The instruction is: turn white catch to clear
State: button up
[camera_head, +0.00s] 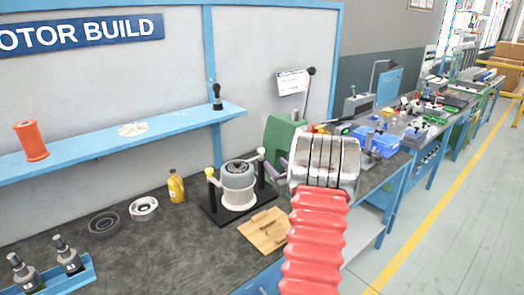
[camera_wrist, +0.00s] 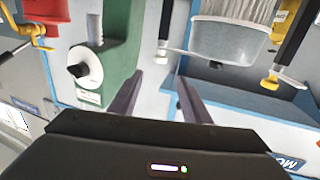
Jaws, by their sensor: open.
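The motor housing (camera_head: 238,190) stands upright on a black fixture (camera_head: 212,212) on the bench; its pale wall also shows in the wrist view (camera_wrist: 225,38). The white catch (camera_head: 261,152) sits atop the fixture's right post. In the wrist view the white catch (camera_wrist: 163,52) has its thin arm pointing inward across the housing's edge. A yellow catch (camera_head: 210,172) tops the other post and also shows in the wrist view (camera_wrist: 269,82). My gripper (camera_wrist: 161,76) is open and empty, its fingertips close to the white catch's knob; contact cannot be told.
A green press (camera_head: 283,132) stands right of the fixture; it fills the left of the wrist view (camera_wrist: 110,55). A wooden board (camera_head: 262,228) lies in front. A yellow bottle (camera_head: 176,187) stands left. A blue shelf (camera_head: 110,146) runs along the wall behind.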

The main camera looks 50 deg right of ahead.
aim_at(263, 151)
jog(key=x, duration=1.3)
jog(key=shift+w+d, duration=0.15)
jog(key=shift+w, duration=0.2)
jog(key=shift+r, duration=0.1)
grip_shut()
